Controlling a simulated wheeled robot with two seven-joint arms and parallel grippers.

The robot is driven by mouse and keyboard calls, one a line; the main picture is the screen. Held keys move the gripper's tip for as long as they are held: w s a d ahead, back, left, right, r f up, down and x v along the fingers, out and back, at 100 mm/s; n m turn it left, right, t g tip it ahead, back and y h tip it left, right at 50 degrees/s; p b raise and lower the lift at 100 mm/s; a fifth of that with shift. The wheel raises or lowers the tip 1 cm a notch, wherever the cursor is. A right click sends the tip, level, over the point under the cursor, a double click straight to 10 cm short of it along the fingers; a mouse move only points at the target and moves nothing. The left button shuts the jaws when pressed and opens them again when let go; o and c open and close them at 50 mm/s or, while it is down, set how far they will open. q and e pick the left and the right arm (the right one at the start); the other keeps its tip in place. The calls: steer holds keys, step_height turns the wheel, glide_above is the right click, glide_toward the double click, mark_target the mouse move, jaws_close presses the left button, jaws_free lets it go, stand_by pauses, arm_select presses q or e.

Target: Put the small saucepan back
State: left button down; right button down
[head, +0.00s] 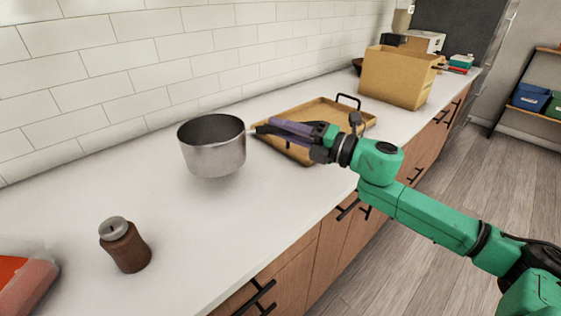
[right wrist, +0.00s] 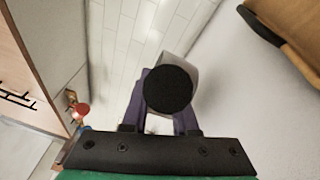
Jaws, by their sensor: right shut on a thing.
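The small saucepan (head: 213,154) is a grey metal pot, upright over the white counter in the head view. I cannot tell clearly whether its base touches the counter or hangs just above it. My right gripper (head: 278,129) comes from the right with its purple fingers shut on the saucepan's handle. In the right wrist view, the handle's round black end (right wrist: 171,90) sits between the fingers, and part of the grey pot (right wrist: 187,68) shows behind it. My left gripper is not in view.
A wooden tray (head: 272,149) with black handles lies behind my right gripper. A brown shaker or mill (head: 125,246) stands at the front left, near a red-orange package (head: 24,288). A tan box (head: 397,77) stands farther back. The counter between saucepan and mill is clear.

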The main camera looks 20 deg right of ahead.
step_height(320, 180, down, 6)
steer(key=shift+r, duration=0.1)
steer(key=c, duration=0.7)
jaws_free()
steer(key=shift+s, duration=0.1)
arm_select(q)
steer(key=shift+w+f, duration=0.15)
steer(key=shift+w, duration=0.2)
arm_select(e)
steer(key=shift+s+d, duration=0.15)
steer(key=shift+s, duration=0.05)
steer(key=v, duration=1.1)
steer(key=shift+s+d+b, duration=0.15)
steer(key=shift+s+b, duration=0.1)
steer(key=shift+b, duration=0.1)
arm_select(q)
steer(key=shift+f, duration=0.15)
